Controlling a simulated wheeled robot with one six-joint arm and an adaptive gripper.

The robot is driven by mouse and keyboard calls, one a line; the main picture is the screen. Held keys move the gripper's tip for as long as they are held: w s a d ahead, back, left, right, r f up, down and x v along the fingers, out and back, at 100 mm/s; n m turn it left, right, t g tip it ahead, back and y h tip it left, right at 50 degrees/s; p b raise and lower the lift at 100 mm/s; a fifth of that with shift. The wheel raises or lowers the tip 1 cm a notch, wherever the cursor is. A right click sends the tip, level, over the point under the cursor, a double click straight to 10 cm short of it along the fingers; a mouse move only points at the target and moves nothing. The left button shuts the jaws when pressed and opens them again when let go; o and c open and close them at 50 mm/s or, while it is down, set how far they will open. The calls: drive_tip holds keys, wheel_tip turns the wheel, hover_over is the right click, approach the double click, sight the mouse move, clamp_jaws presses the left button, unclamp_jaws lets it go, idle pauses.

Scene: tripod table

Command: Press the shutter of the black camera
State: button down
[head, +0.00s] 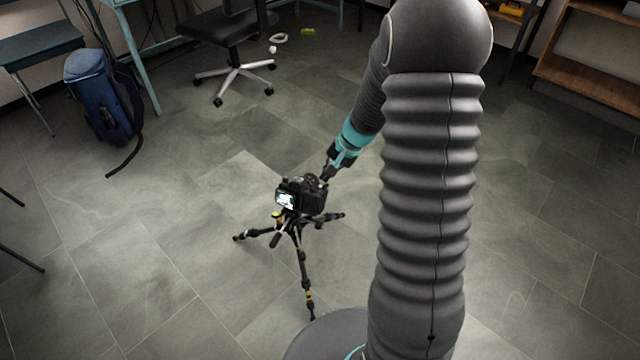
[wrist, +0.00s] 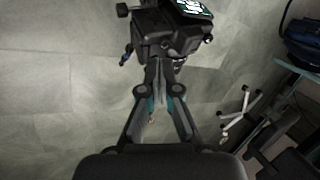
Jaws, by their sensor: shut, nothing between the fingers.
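The black camera (head: 301,194) stands on a small tripod (head: 297,236) on the floor, its lit screen facing my body in the head view. In the wrist view the camera (wrist: 168,32) is at the top middle, its bright screen at the upper edge. My gripper (head: 327,174) is shut and empty, just right of and behind the camera's top in the head view. In the wrist view the closed fingertips (wrist: 160,66) point at the camera's near side and overlap its lower edge. I cannot tell whether they touch it. The shutter button is not clearly visible.
The tripod's legs spread over the grey tiled floor. A blue backpack (head: 103,98) stands at the upper left and a wheeled office chair (head: 230,40) at the top. A wooden shelf (head: 590,70) stands at the upper right. The floor around the tripod is clear.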

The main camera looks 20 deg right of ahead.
drive_tip(key=m+t, duration=0.1)
hover_over(320, 187)
drive_tip(key=d, duration=0.2)
drive_tip(key=f, duration=0.2)
drive_tip(key=w, duration=0.1)
drive_tip(key=w+d+r+t, duration=0.1)
drive_tip(key=w+r+t, duration=0.1)
drive_tip(key=w, duration=0.1)
drive_tip(key=shift+d+r+m+h, duration=0.1)
drive_tip(key=shift+d+m+h, duration=0.2)
drive_tip(key=shift+d+h, duration=0.1)
wheel_tip(320, 187, down, 8)
drive_tip(key=s+a+b, duration=0.2)
drive_tip(key=b, duration=0.6)
drive_tip(key=shift+s+a, duration=0.15)
drive_tip(key=shift+s, duration=0.2)
drive_tip(key=shift+s+a+f+b, duration=0.15)
drive_tip(key=shift+f+b, duration=0.2)
drive_tip(key=shift+b, duration=0.35)
drive_tip(key=shift+s+a+f+b, duration=0.15)
drive_tip(key=shift+f+b, duration=0.2)
drive_tip(key=shift+b, duration=0.3)
idle(0.7)
drive_tip(key=shift+d+r, duration=0.1)
drive_tip(key=shift+w+d+r+p, duration=0.15)
drive_tip(key=shift+w+r+p, duration=0.1)
drive_tip(key=shift+r+p, duration=0.3)
